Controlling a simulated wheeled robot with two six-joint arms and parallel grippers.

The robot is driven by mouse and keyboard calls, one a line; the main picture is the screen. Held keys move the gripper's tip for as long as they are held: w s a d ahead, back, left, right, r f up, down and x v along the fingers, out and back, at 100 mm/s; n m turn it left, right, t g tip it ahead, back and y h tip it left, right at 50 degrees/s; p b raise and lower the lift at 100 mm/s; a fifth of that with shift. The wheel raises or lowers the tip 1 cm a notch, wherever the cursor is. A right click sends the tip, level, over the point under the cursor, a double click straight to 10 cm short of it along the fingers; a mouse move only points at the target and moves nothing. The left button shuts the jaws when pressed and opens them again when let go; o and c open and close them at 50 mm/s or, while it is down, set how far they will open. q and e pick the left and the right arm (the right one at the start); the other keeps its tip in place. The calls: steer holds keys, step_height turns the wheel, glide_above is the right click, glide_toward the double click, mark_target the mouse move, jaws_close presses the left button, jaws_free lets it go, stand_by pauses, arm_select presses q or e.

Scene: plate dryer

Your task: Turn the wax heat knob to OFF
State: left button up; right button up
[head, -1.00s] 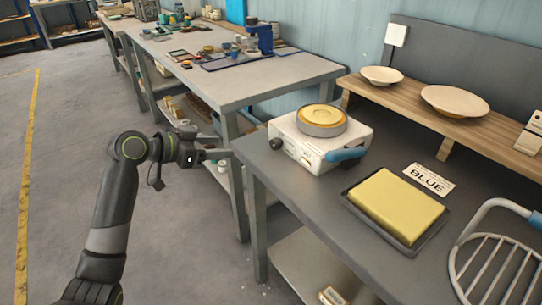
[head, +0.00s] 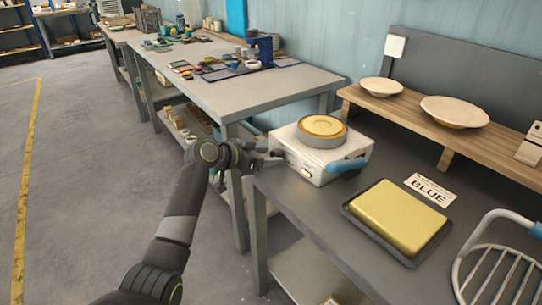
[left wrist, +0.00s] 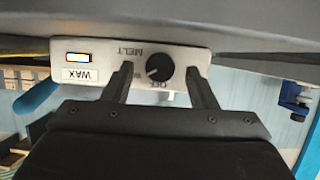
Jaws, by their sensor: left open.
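The white wax heater (head: 325,160) stands at the left end of the near grey table, with a round pot of yellow wax (head: 323,126) on top. Its black heat knob (left wrist: 159,67) shows in the left wrist view, upside down, near the words OFF and MELT. A pale pointer mark sits on the knob's lower left in that picture, off the OFF word. My right gripper is out of view.
A blue handle (head: 347,165) sticks out at the heater's right front. A tray of yellow wax (head: 398,218), a BLUE card (head: 430,189) and a wire rack (head: 495,270) lie further right. Bowls (head: 455,111) stand on a wooden shelf behind. Floor is clear at left.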

arm_select(q)
steer(key=shift+x, duration=0.85)
steer(key=shift+c, duration=0.4)
steer(key=c, duration=0.9)
steer(key=n+g, duration=0.1)
steer(key=n+h+b, duration=0.1)
steer(key=n, duration=0.1)
steer(key=shift+w+a+f+g, duration=0.15)
steer(key=shift+f+g, duration=0.05)
steer(key=shift+g, duration=0.2)
steer(key=shift+r+n+h, duration=0.1)
steer(key=shift+n+h, duration=0.2)
steer(key=shift+n, duration=0.2)
steer(key=o, duration=1)
